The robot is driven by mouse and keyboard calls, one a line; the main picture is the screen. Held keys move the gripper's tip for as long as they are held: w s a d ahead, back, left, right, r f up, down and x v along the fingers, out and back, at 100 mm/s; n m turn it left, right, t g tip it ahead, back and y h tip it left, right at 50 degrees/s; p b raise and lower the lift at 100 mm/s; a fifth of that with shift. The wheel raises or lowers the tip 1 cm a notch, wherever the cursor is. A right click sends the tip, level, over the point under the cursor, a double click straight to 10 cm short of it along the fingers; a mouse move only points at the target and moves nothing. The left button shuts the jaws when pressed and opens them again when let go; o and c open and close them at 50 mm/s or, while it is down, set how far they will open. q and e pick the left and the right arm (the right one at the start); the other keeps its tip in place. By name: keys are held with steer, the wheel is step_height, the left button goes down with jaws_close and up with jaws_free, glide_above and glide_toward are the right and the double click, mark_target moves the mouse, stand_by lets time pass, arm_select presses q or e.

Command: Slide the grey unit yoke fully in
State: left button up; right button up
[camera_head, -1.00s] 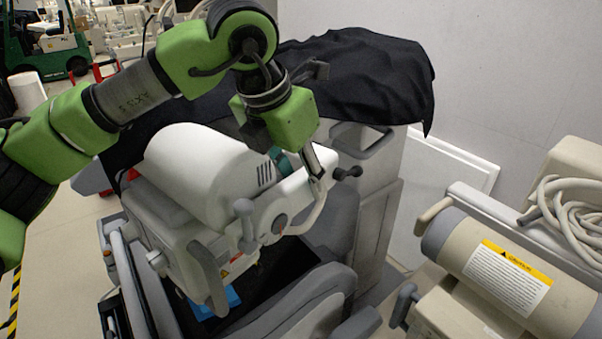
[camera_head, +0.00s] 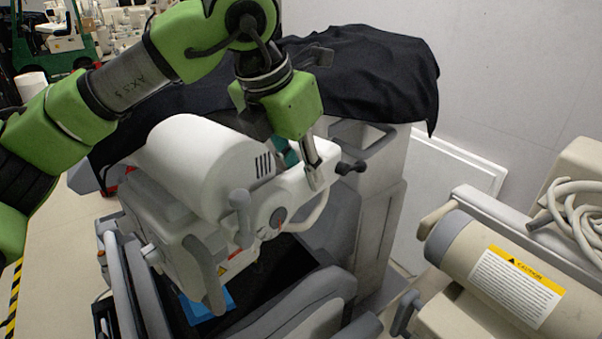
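The unit (camera_head: 205,165) is a pale grey-white rounded housing with grey handles and a dial, on a cart in the middle of the head view. Its light yoke part (camera_head: 290,197) reaches right, towards a black knob (camera_head: 350,167). My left gripper (camera_head: 311,168) points down from above at this part, in front of the dark-draped cart. A grey finger overlaps the part; I cannot tell whether it touches. A teal piece shows just left of the finger. The finger gap is not clear. My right gripper is not in view.
A black cover (camera_head: 365,75) drapes the cart behind. A beige cylinder unit (camera_head: 505,275) with a caution label and coiled cables (camera_head: 575,215) stands at right. A grey wall (camera_head: 510,80) closes the back. Open floor shows at left.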

arm_select(q)
steer(key=o, duration=0.3)
steer(key=shift+r, duration=0.15)
steer(key=shift+s, duration=0.1)
steer(key=v, duration=1.2)
